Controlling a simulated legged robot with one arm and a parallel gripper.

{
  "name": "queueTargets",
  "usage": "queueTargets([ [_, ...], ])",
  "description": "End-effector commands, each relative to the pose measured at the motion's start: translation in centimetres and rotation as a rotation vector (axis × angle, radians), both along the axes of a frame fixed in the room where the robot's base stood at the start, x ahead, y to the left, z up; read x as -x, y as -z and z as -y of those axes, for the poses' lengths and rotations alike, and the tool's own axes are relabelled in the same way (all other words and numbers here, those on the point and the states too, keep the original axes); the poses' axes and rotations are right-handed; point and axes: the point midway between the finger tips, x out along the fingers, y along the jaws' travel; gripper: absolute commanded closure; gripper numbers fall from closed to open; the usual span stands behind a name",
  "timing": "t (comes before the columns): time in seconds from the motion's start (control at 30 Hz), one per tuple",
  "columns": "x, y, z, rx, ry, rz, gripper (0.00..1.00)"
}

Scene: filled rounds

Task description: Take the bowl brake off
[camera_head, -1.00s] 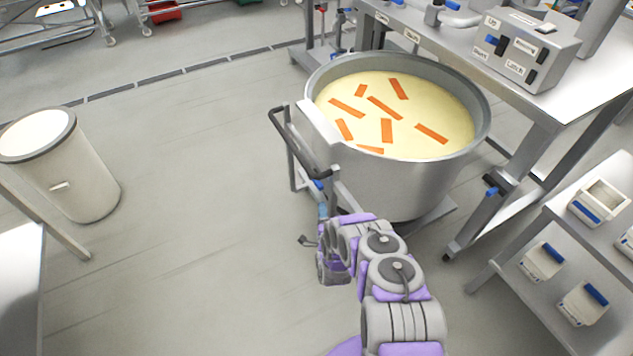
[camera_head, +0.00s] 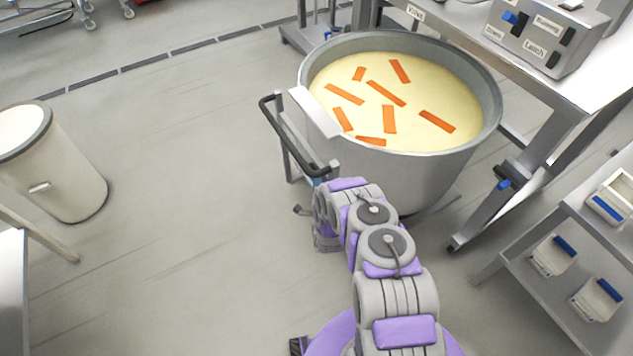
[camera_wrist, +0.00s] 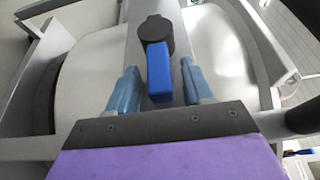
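The large steel bowl (camera_head: 400,185) stands on a wheeled frame with a dark push handle (camera_head: 283,135). It holds pale yellow batter with several orange strips on top. A blue lever (camera_wrist: 160,78) on a dark round pivot (camera_wrist: 155,33) sits on a grey post in the wrist view; I take it to be the bowl brake. My gripper (camera_wrist: 160,90) is open, with one pale blue finger on each side of the lever and gaps between. In the head view my gripper (camera_head: 320,182) is low beside the bowl's near left side, mostly hidden by my arm.
A steel table with a labelled control box (camera_head: 545,35) stands behind and right of the bowl. A shelf with white, blue-marked containers (camera_head: 553,255) is at the right. A white bin (camera_head: 60,165) stands at the left. The floor between bin and bowl is clear.

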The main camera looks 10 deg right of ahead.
Motion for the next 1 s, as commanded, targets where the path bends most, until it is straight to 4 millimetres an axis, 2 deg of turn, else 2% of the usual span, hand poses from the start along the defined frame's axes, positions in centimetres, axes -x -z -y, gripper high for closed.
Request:
queueTargets([
  [0.07, 0.0, 0.0, 0.0, 0.001, 0.002, 0.0, 0.54],
  [0.53, 0.0, 0.1, 0.1, -0.001, 0.0, -0.003, 0.99],
  [0.87, 0.0, 0.2, 0.2, 0.002, 0.004, -0.006, 1.0],
  [1.0, -0.1, -0.1, 1.6, 0.012, 0.009, -0.031, 1.0],
])
